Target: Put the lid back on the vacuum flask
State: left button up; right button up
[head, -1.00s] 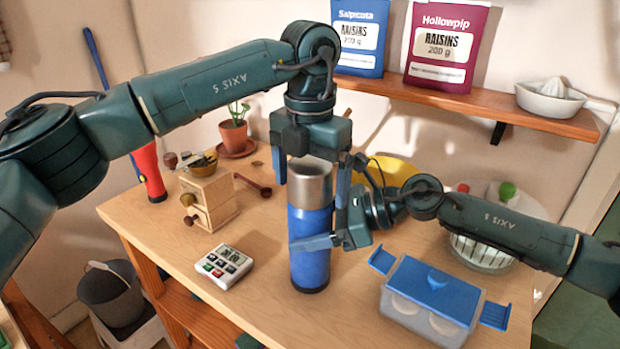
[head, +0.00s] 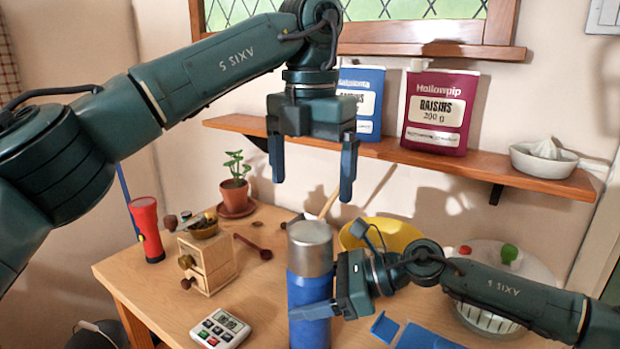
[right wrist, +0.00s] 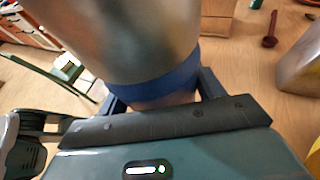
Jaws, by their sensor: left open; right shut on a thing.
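The vacuum flask (head: 309,291) stands upright on the table, with a blue body. The steel lid (head: 311,250) sits level on top of it, with no gap that I can see. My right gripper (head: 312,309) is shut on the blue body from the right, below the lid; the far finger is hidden. In the right wrist view, the steel lid (right wrist: 135,35) and the blue body (right wrist: 155,85) show between the fingers. My left gripper (head: 313,188) is open and empty, pointing down, a short way above the lid. The flask's base is out of view.
A wooden grinder (head: 206,262), white timer (head: 221,328) and red torch (head: 146,228) stand left of the flask. A yellow bowl (head: 393,232) is behind it, and a blue-lidded box (head: 424,338) is at front right. The shelf (head: 480,172) with raisin packs is behind my left gripper.

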jog(key=o, duration=2)
jog(key=shift+c, duration=0.2)
pick_arm(q)
notch_tip(320, 180, down, 3)
jog(key=b, duration=0.3)
pick_arm(e)
jog(key=v, duration=1.3)
jog(key=shift+r, duration=0.15)
pick_arm(q)
jog(key=shift+f, duration=0.1)
pick_arm(e)
jog(key=shift+s, duration=0.1)
